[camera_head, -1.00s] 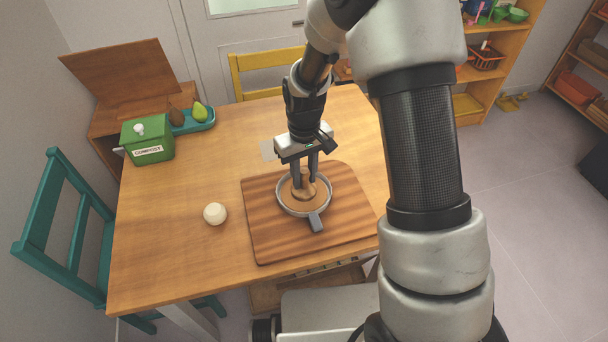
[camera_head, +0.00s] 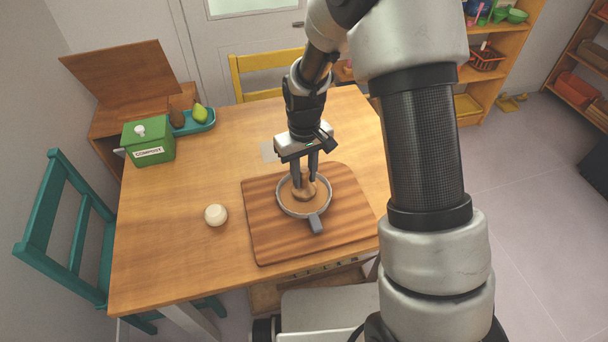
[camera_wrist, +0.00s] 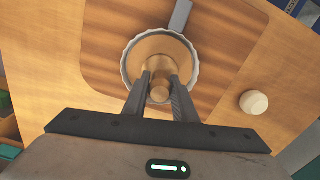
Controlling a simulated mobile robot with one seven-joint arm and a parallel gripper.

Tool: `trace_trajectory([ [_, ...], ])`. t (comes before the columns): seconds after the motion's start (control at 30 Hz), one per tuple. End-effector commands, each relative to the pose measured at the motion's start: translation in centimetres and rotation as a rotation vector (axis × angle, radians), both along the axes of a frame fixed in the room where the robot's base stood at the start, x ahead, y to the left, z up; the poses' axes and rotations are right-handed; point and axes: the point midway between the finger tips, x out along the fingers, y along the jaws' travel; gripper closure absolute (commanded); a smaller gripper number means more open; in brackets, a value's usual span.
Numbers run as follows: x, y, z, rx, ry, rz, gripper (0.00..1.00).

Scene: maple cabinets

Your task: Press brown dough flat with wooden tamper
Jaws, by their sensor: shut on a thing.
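My gripper (camera_head: 305,176) points down over the board and is shut on the wooden tamper (camera_head: 304,192). In the wrist view my gripper (camera_wrist: 160,84) has a finger on each side of the tamper's knob (camera_wrist: 160,95). The tamper stands inside a grey round pan with a fluted rim and a short handle (camera_head: 316,224). Brown dough (camera_head: 320,201) lines the pan around the tamper. The tamper's base looks to be at the dough, but exact contact is hard to tell. The dough under the tamper is hidden.
The pan rests on a wooden board (camera_head: 262,240) on the table (camera_head: 160,262). A green compost box (camera_head: 148,141) and a teal tray (camera_head: 196,126) with fruit stand at the back left.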

Motion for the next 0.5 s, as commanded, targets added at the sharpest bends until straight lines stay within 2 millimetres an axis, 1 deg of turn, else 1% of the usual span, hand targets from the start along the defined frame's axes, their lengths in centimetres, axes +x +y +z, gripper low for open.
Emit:
trace_trajectory([
  [0.37, 0.04, 0.01, 0.17, 0.0, -0.001, 0.0, 0.93],
  [0.5, 0.06, 0.01, 0.65, 0.001, -0.002, 0.0, 0.93],
])
